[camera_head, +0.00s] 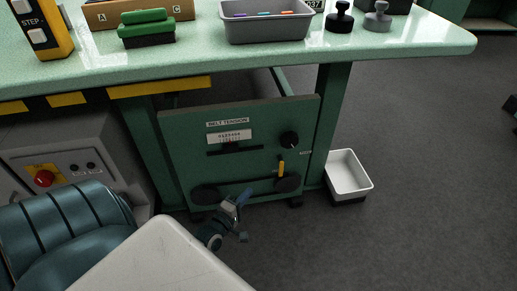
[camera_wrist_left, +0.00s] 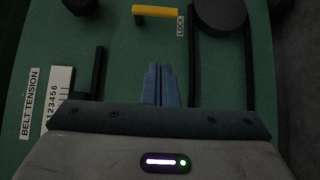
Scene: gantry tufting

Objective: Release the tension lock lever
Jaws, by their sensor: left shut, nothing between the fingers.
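The yellow tension lock lever (camera_head: 281,168) is on the right part of the green belt tension panel (camera_head: 179,151), below a black knob (camera_head: 290,139). In the left wrist view the lever (camera_wrist_left: 155,11) lies at the top edge, beside a LOCK label (camera_wrist_left: 181,22). My left gripper (camera_head: 243,196) is in front of the panel's lower edge, below and left of the lever. In the wrist view its blue fingers (camera_wrist_left: 161,84) are together and empty, apart from the lever in the picture. My right gripper is not in view.
Two dark round rollers, left (camera_head: 205,196) and right (camera_head: 288,184), sit low on the panel. The green table (camera_head: 420,43) overhangs it, carrying a grey tray (camera_head: 265,30). A white bin (camera_head: 348,172) stands on the floor at right. A red button (camera_head: 43,179) is at left.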

